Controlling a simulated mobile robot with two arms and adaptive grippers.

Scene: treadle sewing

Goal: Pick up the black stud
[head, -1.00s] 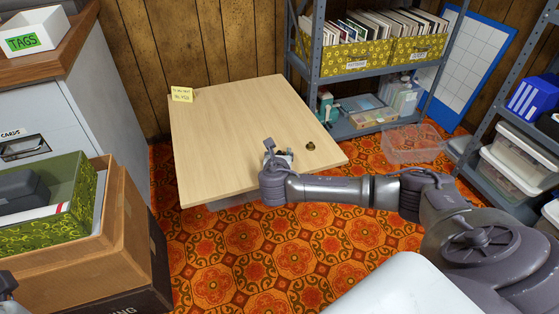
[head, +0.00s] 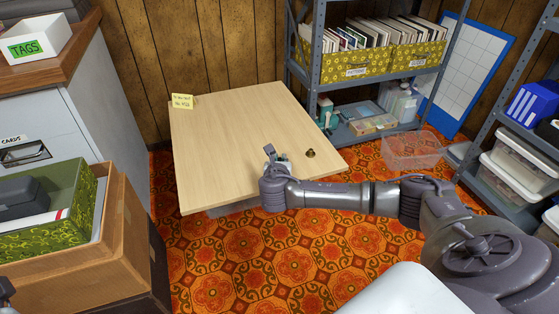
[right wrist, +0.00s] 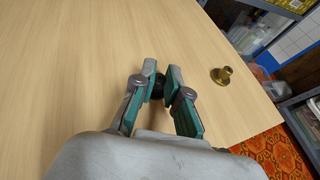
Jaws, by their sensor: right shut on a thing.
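The black stud (right wrist: 158,90) shows as a dark round piece between the fingertips in the right wrist view. My right gripper (right wrist: 160,84) is shut on it, low over the pale wooden table top (right wrist: 80,60). The fingers hide part of the stud. In the head view my right gripper (head: 277,158) is over the near part of the table, and the stud is hidden there. Only a small dark grey piece, perhaps of my left arm, shows at the left edge of the head view; its fingers cannot be seen.
A brass knob-shaped piece (head: 310,153) stands on the table right of my right gripper, also in the right wrist view (right wrist: 221,75). A yellow note (head: 182,101) is at the table's far left corner. A clear bin (head: 410,150) is on the floor at right. Shelves stand behind.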

